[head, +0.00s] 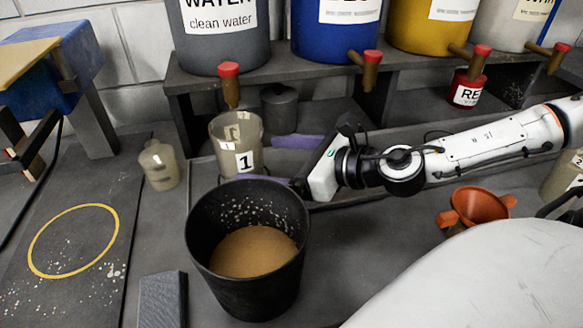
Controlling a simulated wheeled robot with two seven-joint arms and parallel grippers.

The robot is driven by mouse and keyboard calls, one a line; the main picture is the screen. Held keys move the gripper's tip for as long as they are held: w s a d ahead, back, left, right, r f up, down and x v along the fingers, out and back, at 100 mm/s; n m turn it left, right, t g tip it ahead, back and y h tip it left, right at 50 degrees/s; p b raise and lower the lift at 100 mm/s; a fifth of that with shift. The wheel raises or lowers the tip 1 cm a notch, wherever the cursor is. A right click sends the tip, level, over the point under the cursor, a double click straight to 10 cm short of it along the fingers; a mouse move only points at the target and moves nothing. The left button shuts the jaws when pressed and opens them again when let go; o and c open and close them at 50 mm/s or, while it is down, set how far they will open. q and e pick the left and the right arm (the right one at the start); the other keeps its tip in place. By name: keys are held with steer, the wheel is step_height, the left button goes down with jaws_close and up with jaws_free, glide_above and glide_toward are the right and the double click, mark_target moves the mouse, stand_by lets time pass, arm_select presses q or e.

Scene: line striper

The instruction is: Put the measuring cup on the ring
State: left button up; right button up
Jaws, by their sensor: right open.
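The measuring cup (225,133) is clear, carries a label "1" and stands upright on the bench behind the black bucket. The ring (38,235) is a yellow circle on the dark mat at the left, with nothing inside it. My right gripper (256,161) reaches in from the right, low beside the cup. Its purple fingers are apart, one ending at the cup's right side, the other passing near its base. The bucket rim partly hides the near finger, so I cannot tell whether they touch the cup. My left gripper is not in view.
The black bucket (245,297) with brown contents stands in front of the cup. A clear bottle (160,168) stands between cup and ring. A grey block (162,302) lies at the front. Barrels with red-topped taps (229,82) overhang behind. An orange funnel (477,205) is at right.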

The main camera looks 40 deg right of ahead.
steer(key=shift+b+v, duration=0.35)
steer(key=shift+v, duration=2.2)
